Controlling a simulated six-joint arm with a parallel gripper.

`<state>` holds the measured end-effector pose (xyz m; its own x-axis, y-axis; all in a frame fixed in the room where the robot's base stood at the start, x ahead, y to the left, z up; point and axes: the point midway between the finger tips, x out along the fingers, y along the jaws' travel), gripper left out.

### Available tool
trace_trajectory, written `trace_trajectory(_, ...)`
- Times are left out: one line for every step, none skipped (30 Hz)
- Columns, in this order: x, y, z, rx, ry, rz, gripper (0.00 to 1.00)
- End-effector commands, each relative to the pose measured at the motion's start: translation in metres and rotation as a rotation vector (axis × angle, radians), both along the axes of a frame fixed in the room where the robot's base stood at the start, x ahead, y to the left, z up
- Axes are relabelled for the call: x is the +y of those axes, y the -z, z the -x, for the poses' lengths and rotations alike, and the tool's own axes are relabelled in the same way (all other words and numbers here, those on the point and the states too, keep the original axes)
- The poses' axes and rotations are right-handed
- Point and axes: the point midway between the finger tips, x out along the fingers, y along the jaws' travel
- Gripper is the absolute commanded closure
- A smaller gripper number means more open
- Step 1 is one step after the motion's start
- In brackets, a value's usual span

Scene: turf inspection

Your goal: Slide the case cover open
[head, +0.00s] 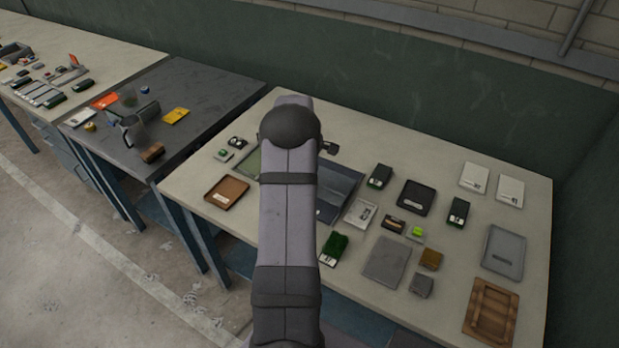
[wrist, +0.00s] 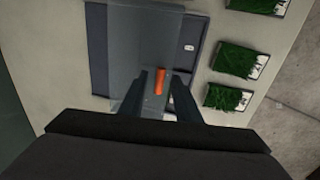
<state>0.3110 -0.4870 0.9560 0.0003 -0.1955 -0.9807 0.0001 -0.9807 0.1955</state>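The case (head: 343,184) is a dark blue-grey flat box on the bench, partly hidden behind my arm in the head view. In the wrist view the case (wrist: 98,50) lies under a see-through grey cover (wrist: 135,50). An orange handle (wrist: 160,80) stands on the cover. My gripper (wrist: 160,82) is over the cover, with one finger on each side of the orange handle. A gap shows between the handle and each finger, so it looks open. The fingers are hidden in the head view.
Green turf samples (wrist: 238,60) lie in a row right of the case in the wrist view. The pale bench (head: 405,165) also holds a brown tray (head: 227,192), a black tray (head: 415,197), a grey plate (head: 387,262) and a wooden crate (head: 491,312). A green wall stands behind.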

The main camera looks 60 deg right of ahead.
Motion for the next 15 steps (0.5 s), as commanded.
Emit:
trace_trajectory(0.0000, 0.0000, 0.0000, 0.000, 0.000, 0.000, 0.70)
trace_trajectory(0.0000, -0.0001, 0.0000, 0.000, 0.000, 0.000, 0.75)
trace_trajectory(0.0000, -0.0001, 0.0000, 0.000, 0.000, 0.000, 0.84)
trace_trajectory(0.0000, -0.0001, 0.0000, 0.000, 0.000, 0.000, 0.92)
trace_trajectory(0.0000, -0.0002, 0.0000, 0.000, 0.000, 0.000, 0.99)
trace_trajectory(0.0001, -0.0002, 0.0000, 0.000, 0.000, 0.000, 1.00)
trace_trajectory(0.0001, -0.0002, 0.0000, 0.000, 0.000, 0.000, 1.00)
trace_trajectory(0.0001, -0.0002, 0.0000, 0.000, 0.000, 0.000, 1.00)
trace_trajectory(0.0002, -0.0003, 0.0000, 0.000, 0.000, 0.000, 1.00)
trace_trajectory(0.0001, -0.0003, 0.0000, 0.000, 0.000, 0.000, 1.00)
trace_trajectory(-0.0003, -0.0003, 0.0000, 0.000, 0.000, 0.000, 1.00)
trace_trajectory(-0.0013, -0.0003, -0.0001, 0.000, 0.000, 0.000, 1.00)
trace_trajectory(-0.0026, -0.0003, -0.0002, 0.000, 0.001, 0.000, 1.00)
trace_trajectory(-0.0043, -0.0003, -0.0002, 0.000, 0.001, 0.000, 1.00)
trace_trajectory(-0.0075, 0.0000, -0.0004, 0.000, 0.001, 0.001, 1.00)
